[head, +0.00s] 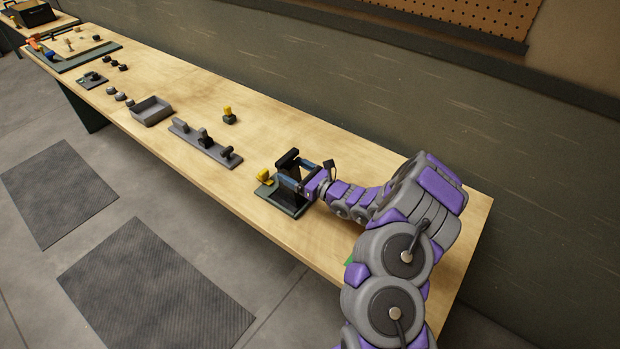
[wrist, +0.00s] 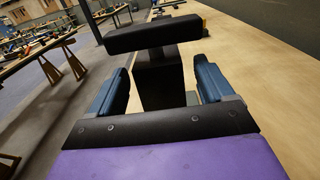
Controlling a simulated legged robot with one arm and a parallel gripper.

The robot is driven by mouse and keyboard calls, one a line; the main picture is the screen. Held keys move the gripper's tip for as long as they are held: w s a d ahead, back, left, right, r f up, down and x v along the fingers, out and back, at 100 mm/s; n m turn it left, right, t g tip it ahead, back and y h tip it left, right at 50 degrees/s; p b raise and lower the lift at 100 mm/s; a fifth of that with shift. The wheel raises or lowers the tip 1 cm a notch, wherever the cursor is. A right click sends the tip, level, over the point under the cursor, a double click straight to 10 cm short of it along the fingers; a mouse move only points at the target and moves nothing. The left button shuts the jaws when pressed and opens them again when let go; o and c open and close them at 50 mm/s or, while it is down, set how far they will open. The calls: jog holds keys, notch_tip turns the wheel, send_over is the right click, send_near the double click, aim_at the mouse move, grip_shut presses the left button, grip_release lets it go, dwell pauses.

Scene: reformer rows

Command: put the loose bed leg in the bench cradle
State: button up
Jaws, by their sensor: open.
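A black leg-like post (wrist: 160,80) with a wide black bar (wrist: 152,34) across its top stands upright in the wrist view. It also shows in the head view (head: 288,159), above a dark flat base (head: 283,200) on the bench that looks like the cradle. A yellow knob (head: 263,175) sits at the base's left side. My gripper (wrist: 160,88) is open, with one blue-padded finger on each side of the post and a visible gap at both. The post's lower end is hidden, so I cannot tell how it sits in the base.
The long wooden bench (head: 215,180) carries a grey rail with black pieces (head: 204,144), a yellow-topped block (head: 229,115) and a grey tray (head: 151,111) to the left. A dark wall (head: 400,110) runs behind. Bare bench top lies between the rail and the base.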

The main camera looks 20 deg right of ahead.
jog(key=p+v, duration=0.1)
jog(key=v, duration=0.7)
jog(key=s+a+r+n+g+y, duration=0.3)
jog(key=a+r+n+g, duration=0.15)
jog(key=a+r, duration=0.25)
jog(key=s+a+r+n+g+y, duration=0.3)
jog(key=a+r+n, duration=0.3)
jog(key=a, duration=0.1)
jog(key=s+a+r+n+g+h, duration=0.1)
jog(key=s+a+r+n+g, duration=0.25)
jog(key=s, duration=0.35)
jog(key=s+a+r+n+g, duration=0.2)
jog(key=s+a+n+g, duration=0.2)
jog(key=s+a+n, duration=0.15)
jog(key=s+d+n+g+h, duration=0.3)
jog(key=s+n+h, duration=0.45)
jog(key=s, duration=0.85)
jog(key=s+d+n+t+h, duration=0.1)
jog(key=s+d+h, duration=0.7)
jog(key=d, duration=0.5)
jog(key=shift+s+f+n+t, duration=0.25)
jog(key=shift+s+n+t, duration=0.05)
jog(key=shift+n, duration=0.1)
